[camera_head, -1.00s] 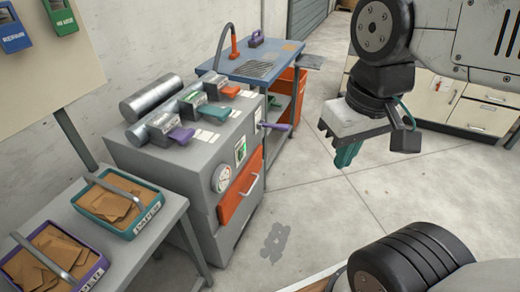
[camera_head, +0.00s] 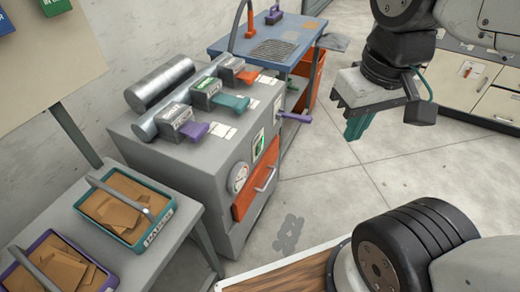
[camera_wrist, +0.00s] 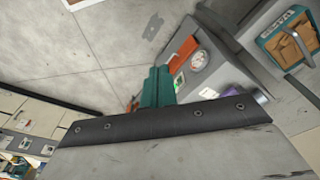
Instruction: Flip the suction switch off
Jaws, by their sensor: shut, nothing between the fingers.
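The grey winder machine (camera_head: 190,160) stands left of centre in the head view. On its front is a small panel with a lit green part (camera_head: 258,141), possibly the suction switch; its marking and position are too small to read. A round gauge (camera_head: 238,178) sits below it. The green panel also shows in the wrist view (camera_wrist: 180,82), close to my fingers in the picture. My gripper (camera_head: 358,125), with teal fingers, is shut and empty, hanging in the air to the right of the machine, apart from it. The fingers also show in the wrist view (camera_wrist: 158,85).
A purple lever (camera_head: 293,117) sticks out from the machine's right side. Purple, teal and orange levers line the top. A blue table (camera_head: 290,50) stands behind; trays of brown pieces (camera_head: 122,207) stand left. Floor between gripper and machine is clear.

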